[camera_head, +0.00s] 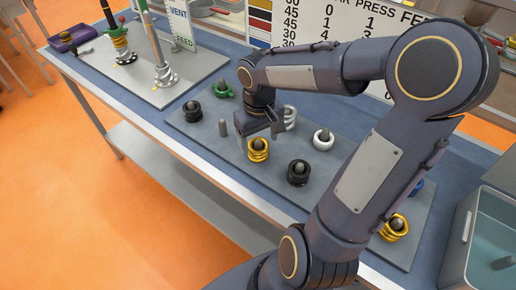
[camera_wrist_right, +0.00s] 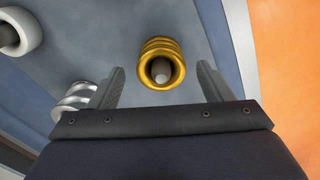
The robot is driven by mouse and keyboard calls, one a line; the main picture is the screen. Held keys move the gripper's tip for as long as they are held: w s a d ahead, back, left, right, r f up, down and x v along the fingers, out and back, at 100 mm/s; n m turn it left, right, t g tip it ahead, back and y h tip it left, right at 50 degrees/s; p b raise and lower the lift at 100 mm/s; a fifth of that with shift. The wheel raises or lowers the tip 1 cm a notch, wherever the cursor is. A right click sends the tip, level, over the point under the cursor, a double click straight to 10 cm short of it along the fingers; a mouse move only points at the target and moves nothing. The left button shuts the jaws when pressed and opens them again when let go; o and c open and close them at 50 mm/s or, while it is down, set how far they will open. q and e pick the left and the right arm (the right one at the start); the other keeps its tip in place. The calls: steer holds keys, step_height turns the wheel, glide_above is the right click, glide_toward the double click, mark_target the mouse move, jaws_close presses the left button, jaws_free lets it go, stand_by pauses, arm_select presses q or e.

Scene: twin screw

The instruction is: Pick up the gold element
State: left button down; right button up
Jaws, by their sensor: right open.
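A gold ringed element (camera_head: 258,150) sits on a peg of the grey board, near the middle. It also shows in the right wrist view (camera_wrist_right: 161,52), with a grey peg tip in its centre. My right gripper (camera_head: 262,133) is just above and behind this gold element in the head view. In the right wrist view its two fingers are apart, with the gold element between and slightly beyond their tips, and nothing held. A second gold element (camera_head: 394,229) stands at the board's right end. My left gripper is not in view.
Black (camera_head: 298,173), white (camera_head: 323,139), silver (camera_head: 290,117) and green (camera_head: 223,90) elements stand on the board (camera_head: 280,190) nearby. A bare peg (camera_head: 223,127) is left of the gold element. A grey bin (camera_head: 490,240) is at the right. A sign stands behind.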

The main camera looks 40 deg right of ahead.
step_height(320, 180, down, 4)
steer(key=shift+w+r, duration=0.1)
steer(key=shift+a, duration=0.1)
steer(key=c, duration=1.2)
